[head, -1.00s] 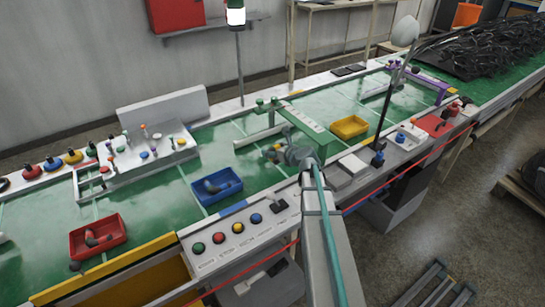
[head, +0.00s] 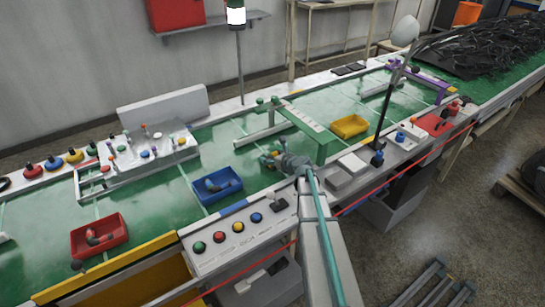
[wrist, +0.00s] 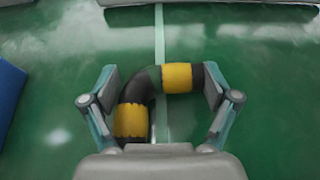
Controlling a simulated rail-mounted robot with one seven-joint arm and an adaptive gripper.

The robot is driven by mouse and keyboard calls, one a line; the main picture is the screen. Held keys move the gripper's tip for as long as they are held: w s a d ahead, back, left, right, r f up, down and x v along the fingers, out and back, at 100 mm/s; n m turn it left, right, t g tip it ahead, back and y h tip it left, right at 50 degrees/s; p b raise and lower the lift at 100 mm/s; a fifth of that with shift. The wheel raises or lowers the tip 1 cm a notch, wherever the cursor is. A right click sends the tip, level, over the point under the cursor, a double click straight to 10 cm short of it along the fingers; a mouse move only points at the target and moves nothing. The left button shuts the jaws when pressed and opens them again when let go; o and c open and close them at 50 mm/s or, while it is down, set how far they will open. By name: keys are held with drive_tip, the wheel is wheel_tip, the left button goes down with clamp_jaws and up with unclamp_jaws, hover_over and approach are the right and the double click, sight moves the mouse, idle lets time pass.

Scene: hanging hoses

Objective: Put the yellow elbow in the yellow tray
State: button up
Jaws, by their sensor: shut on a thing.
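The yellow elbow (wrist: 178,78), a bent black hose piece with two yellow bands, lies between the two fingers of my gripper (wrist: 160,88) in the wrist view. The fingers are shut on it, one at each side. The bend is at the top and one banded end points down toward the palm. In the head view my gripper (head: 270,160) is low over the green belt, right of the blue tray. The elbow is mostly hidden there. The yellow tray (head: 350,126) stands further back and right, beyond the green frame, and looks empty.
A green frame (head: 300,124) stands between my gripper and the yellow tray. The blue tray (head: 218,187) and red tray (head: 98,236) each hold dark parts. A thin dark post (head: 387,105) rises right of the yellow tray. A button panel (head: 235,230) lies along the near edge.

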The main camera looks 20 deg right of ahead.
drive_tip(key=shift+f, duration=0.2)
drive_tip(key=o, duration=0.9)
drive_tip(key=shift+r, duration=0.1)
drive_tip(key=shift+r, duration=0.2)
drive_tip(key=b+v, duration=0.1)
drive_tip(key=v, duration=0.9)
drive_tip(key=shift+s, duration=0.4)
drive_tip(key=shift+s+r, duration=0.2)
drive_tip(key=shift+s, duration=0.1)
drive_tip(key=shift+c, duration=0.2)
drive_tip(key=shift+s+d+r, duration=0.1)
drive_tip(key=shift+s, duration=0.05)
drive_tip(key=shift+c, duration=1.3)
drive_tip(key=c, duration=0.5)
